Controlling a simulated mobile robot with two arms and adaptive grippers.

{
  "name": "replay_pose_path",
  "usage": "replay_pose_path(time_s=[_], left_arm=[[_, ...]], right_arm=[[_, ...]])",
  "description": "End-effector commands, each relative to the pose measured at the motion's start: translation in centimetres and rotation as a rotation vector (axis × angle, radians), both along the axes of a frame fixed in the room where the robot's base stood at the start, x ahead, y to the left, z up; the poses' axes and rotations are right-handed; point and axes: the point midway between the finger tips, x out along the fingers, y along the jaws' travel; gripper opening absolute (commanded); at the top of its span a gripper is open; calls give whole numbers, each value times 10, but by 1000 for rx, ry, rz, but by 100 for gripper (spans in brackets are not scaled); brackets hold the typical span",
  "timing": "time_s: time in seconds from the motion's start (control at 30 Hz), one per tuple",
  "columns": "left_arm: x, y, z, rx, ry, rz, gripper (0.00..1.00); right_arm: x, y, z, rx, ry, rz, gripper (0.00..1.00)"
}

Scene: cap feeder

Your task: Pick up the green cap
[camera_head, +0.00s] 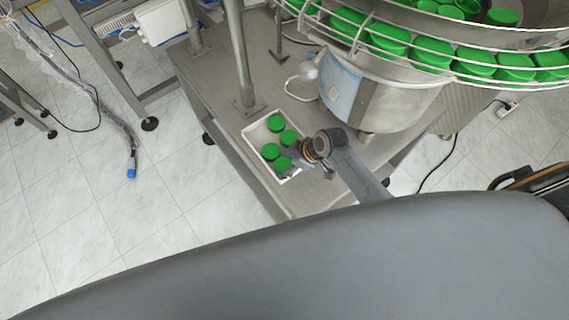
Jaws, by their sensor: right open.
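Several green caps lie in a small white tray (249,135) on the metal table. One cap (276,122) is at the tray's far end, one (289,137) is at its right side, one (270,152) is at its left side, and one (283,164) is at its near end. My right gripper (290,170) reaches over the near right part of the tray, close to the nearest cap. Its fingers are small and partly hidden by my wrist, and I cannot tell whether they touch a cap. My left gripper is out of view.
A round feeder bowl with a wire rail (470,72) holds many more green caps at the upper right, above a metal drum (395,108). A metal post (238,50) rises just behind the tray. Bare table (225,95) lies left of the tray.

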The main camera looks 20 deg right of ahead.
Motion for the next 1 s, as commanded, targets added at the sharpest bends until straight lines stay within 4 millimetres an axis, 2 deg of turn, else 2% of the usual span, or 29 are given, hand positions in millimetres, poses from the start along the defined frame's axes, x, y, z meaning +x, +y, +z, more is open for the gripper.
replay_pose_path(time_s=[0.23,0.33,0.77,1.0], left_arm=[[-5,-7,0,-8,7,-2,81],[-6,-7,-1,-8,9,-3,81],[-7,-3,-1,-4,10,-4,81],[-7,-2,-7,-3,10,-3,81]], right_arm=[[0,1,-2,0,1,0,61],[0,1,-2,0,1,0,43],[0,0,0,0,0,1,43],[1,1,16,-1,-3,3,43]])
